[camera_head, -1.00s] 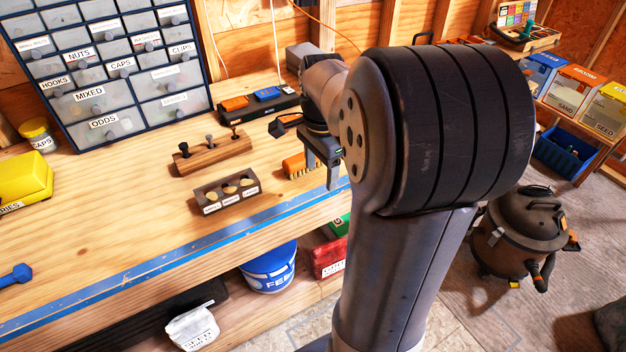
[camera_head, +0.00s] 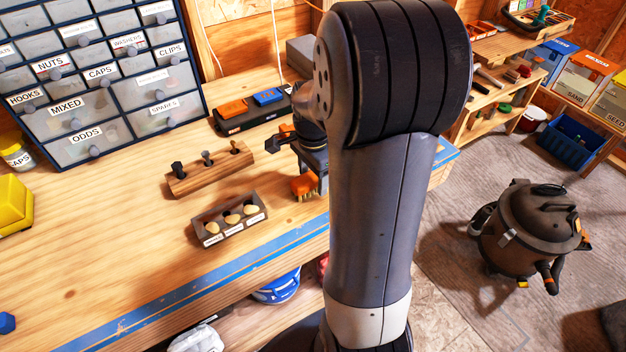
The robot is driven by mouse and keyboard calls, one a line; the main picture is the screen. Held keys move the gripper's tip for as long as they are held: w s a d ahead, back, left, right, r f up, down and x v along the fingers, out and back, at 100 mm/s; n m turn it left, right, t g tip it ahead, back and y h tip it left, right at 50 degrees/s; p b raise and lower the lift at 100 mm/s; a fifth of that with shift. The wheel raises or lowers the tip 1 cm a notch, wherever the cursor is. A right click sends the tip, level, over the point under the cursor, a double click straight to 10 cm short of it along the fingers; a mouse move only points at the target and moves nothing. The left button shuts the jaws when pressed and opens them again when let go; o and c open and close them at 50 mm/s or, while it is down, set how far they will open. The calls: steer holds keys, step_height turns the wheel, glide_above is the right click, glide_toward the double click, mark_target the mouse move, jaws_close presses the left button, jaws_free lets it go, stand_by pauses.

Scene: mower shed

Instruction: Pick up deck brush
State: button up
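The deck brush (camera_head: 303,185) has an orange top and pale bristles below. It is on or just above the wooden bench, near the blue-striped front edge, bristles down. Its right part is hidden by my gripper and arm. My gripper (camera_head: 317,178) points down right at the brush, with a dark finger beside its right end. The other finger is not clear, so I cannot tell whether the fingers are apart or closed on the brush, nor whether the brush is lifted.
A wooden block with pegs (camera_head: 210,169) and a small labelled holder with pale round pieces (camera_head: 231,221) stand left of the brush. Behind is a dark tray with orange and blue boxes (camera_head: 250,110). A drawer cabinet (camera_head: 97,75) stands at back left. A shop vacuum (camera_head: 530,232) stands on the floor.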

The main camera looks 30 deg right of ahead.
steer(key=c, duration=1)
steer(key=shift+o, duration=0.2)
steer(key=shift+r, duration=0.1)
